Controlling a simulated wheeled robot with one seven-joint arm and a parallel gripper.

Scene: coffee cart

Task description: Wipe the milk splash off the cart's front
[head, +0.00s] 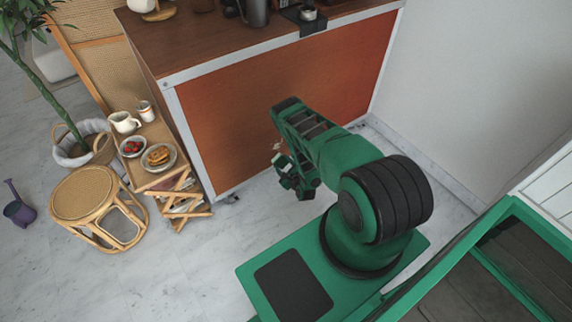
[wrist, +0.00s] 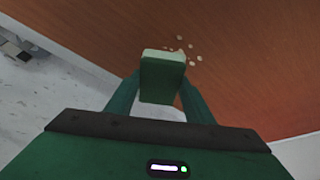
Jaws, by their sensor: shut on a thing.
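The cart's orange-brown front panel (head: 225,115) faces my arm, and it fills much of the wrist view (wrist: 265,65). The milk splash (wrist: 195,58) shows there as several small pale drops, just beyond and to the right of the sponge's far end. In the head view my gripper (head: 287,178) is low in front of the panel, and the sponge is hard to make out. I cannot tell whether the sponge touches the panel.
A folding wooden stand (head: 165,182) with plates and cups is left of the cart. A rattan stool (head: 84,195) and a potted plant (head: 100,148) are further left. A white wall (head: 470,95) closes the right side. Pale floor (head: 170,265) is free at the lower left.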

